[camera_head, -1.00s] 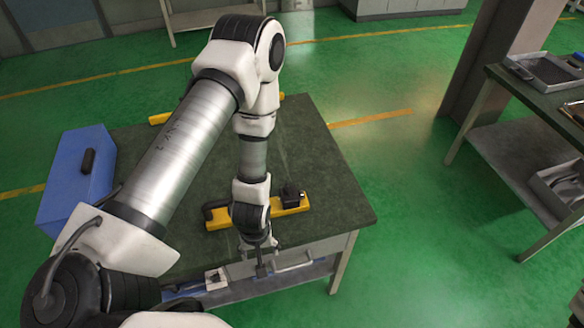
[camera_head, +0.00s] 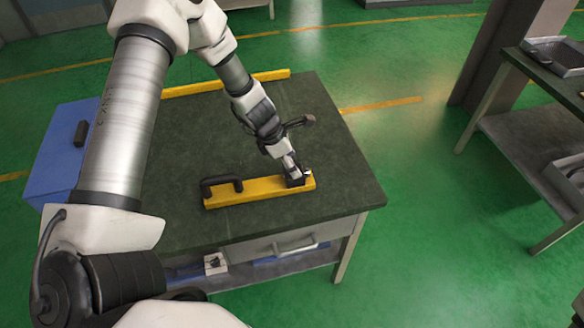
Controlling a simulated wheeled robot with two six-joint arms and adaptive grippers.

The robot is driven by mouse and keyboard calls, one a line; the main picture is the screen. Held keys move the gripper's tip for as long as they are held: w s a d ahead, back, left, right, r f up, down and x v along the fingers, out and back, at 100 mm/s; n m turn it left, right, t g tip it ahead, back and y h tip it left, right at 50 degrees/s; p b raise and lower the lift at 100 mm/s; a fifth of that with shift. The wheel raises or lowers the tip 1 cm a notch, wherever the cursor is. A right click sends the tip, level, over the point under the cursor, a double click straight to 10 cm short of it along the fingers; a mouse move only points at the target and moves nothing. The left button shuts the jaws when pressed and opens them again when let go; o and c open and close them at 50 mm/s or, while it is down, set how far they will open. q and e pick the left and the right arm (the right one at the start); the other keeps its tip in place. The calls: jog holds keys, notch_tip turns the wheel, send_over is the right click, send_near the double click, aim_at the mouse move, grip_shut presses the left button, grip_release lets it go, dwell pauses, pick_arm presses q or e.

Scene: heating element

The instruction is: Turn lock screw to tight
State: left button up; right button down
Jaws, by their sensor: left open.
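A yellow bar (camera_head: 262,188) lies on the dark green table, with a black handle (camera_head: 220,184) on its left part and a small black block (camera_head: 296,179) at its right end. My left gripper (camera_head: 302,173) is over this black block, pointing down and to the right. Its fingers are at or just above the block; I cannot tell whether they touch it. The gripper is open. A lock screw cannot be made out; the block and gripper may hide it. My right gripper is not in view.
A second yellow bar (camera_head: 225,83) lies along the table's back edge. A blue case (camera_head: 62,160) stands at the table's left. The table's right part (camera_head: 345,180) is clear. Another workbench (camera_head: 540,100) with trays stands at the far right.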

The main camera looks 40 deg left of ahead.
pick_arm(q)
jog(key=shift+c, duration=0.4)
jog(key=c, duration=1.1)
jog(key=shift+o, duration=0.2)
jog(key=shift+p, duration=0.3)
